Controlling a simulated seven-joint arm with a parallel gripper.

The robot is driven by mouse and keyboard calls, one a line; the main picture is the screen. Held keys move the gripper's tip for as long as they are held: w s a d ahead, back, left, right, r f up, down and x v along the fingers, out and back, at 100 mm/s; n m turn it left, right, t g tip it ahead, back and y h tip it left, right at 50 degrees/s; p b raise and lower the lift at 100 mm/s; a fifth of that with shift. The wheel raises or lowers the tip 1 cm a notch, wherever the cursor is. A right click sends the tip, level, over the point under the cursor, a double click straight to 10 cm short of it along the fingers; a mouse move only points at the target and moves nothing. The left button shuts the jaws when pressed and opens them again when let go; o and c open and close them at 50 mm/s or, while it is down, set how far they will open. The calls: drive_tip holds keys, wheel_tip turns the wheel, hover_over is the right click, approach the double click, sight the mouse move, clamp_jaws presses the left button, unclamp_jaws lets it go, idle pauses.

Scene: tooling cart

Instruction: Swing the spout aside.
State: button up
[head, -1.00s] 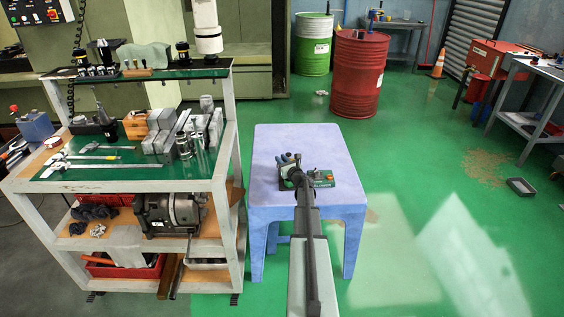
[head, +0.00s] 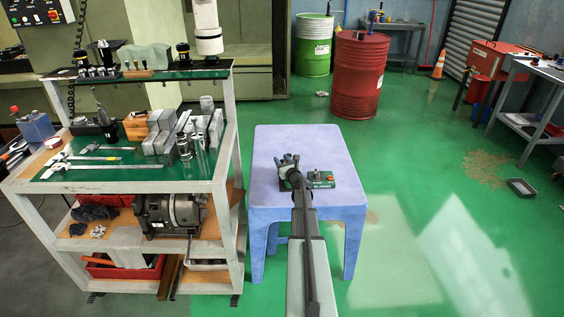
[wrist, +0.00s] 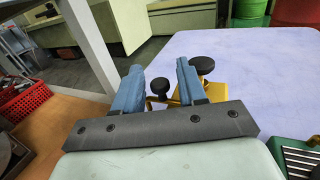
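A small green unit (head: 320,180) with an orange-red button sits on the pale blue table. Its green body with a dark slotted grille (wrist: 299,160) shows at the lower right of the wrist view. A yellow metal fitting (wrist: 192,86) with a large black knob (wrist: 202,65) and a smaller dark knob (wrist: 160,86) lies just beyond my fingers. My gripper (wrist: 160,72) has its blue fingers apart, with part of the yellow fitting seen through the gap. It also shows over the table in the head view (head: 287,160). I cannot tell which part is the spout, or whether a finger touches it.
The pale blue table (head: 325,147) is otherwise clear. The tool cart (head: 225,150), with gauges and metal blocks, stands close on the left. A red drum (head: 358,80) and a green drum (head: 313,48) stand behind.

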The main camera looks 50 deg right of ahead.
drive_tip(key=v, duration=1.3)
drive_tip(key=shift+s+a, duration=0.15)
drive_tip(key=shift+s, duration=0.2)
idle(0.4)
drive_tip(key=a+f+n+g+y, duration=0.2)
drive_tip(key=a+f+n+y, duration=0.3)
drive_tip(key=a+n+y, duration=0.85)
drive_tip(key=s+a+f+n+g+h, duration=0.3)
drive_tip(key=s+a+f+n+g, duration=0.5)
drive_tip(key=s+a+f+n, duration=0.3)
drive_tip(key=s+a+f+n+g+h, duration=0.1)
drive_tip(key=s+a+f+n+g, duration=0.3)
drive_tip(key=s+a, duration=0.4)
drive_tip(key=s+a+f+n+g+h, duration=0.1)
drive_tip(key=s+a+f+n+g, duration=0.4)
drive_tip(key=a, duration=1.1)
drive_tip(key=s+a+f+n+g+h, duration=0.1)
drive_tip(key=s+a+f+n+g, duration=0.3)
drive_tip(key=s+a+n, duration=0.3)
drive_tip(key=s+a, duration=0.4)
drive_tip(key=shift+s+a+f, duration=0.25)
drive_tip(key=shift+s+a, duration=0.05)
drive_tip(key=shift+a, duration=0.1)
